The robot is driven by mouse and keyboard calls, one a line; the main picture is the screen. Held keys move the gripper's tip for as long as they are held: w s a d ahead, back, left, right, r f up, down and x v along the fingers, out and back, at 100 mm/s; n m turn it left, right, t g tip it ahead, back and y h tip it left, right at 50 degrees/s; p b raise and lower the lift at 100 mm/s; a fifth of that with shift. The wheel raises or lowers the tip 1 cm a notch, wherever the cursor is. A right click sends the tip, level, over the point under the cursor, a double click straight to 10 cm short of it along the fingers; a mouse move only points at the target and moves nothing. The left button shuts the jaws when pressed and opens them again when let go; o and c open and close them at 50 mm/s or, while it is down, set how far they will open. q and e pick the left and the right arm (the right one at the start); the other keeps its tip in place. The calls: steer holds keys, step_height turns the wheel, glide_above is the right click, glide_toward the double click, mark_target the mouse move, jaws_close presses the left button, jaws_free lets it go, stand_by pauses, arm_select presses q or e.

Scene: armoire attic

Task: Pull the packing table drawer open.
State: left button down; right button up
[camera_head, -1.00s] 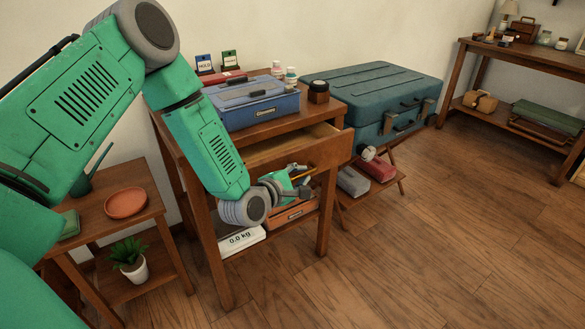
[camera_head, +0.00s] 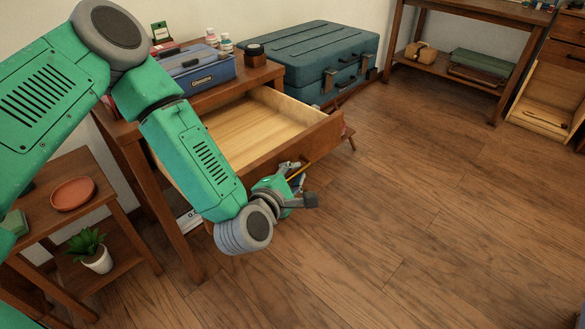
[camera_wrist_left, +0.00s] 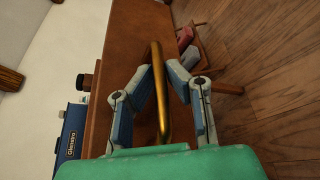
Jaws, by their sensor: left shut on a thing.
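The packing table (camera_head: 268,73) is dark brown wood. Its drawer (camera_head: 245,125) stands well out from the table, and its pale wooden inside shows empty. In the left wrist view, a brass bar handle (camera_wrist_left: 160,110) crosses between the fingers, against the brown drawer front (camera_wrist_left: 143,30). My left gripper (camera_head: 297,176) is in front of the drawer front in the head view. It also shows in the left wrist view (camera_wrist_left: 160,73), shut on the handle. My left forearm hides the near side of the drawer and part of the table. My right gripper is not in view.
A blue toolbox (camera_head: 205,78) and small bottles (camera_head: 226,42) stand on the packing table. A teal trunk (camera_head: 315,60) is behind it. A side table with an orange plate (camera_head: 72,193) and a potted plant (camera_head: 92,250) is at left. The floor at right is clear.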

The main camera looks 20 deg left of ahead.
arm_select(q)
steer(key=shift+w+a, duration=0.25)
steer(key=shift+a, duration=0.4)
steer(key=c, duration=1.6)
jaws_free()
steer(key=shift+a, duration=0.15)
steer(key=shift+s+d, duration=0.1)
steer(key=shift+d, duration=0.6)
steer(key=shift+s+r, duration=0.1)
steer(key=shift+s, duration=0.2)
steer(key=v, duration=1.1)
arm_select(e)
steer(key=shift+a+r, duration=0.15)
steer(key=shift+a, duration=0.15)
arm_select(q)
steer(key=shift+s+a, duration=0.1)
steer(key=shift+a, duration=0.05)
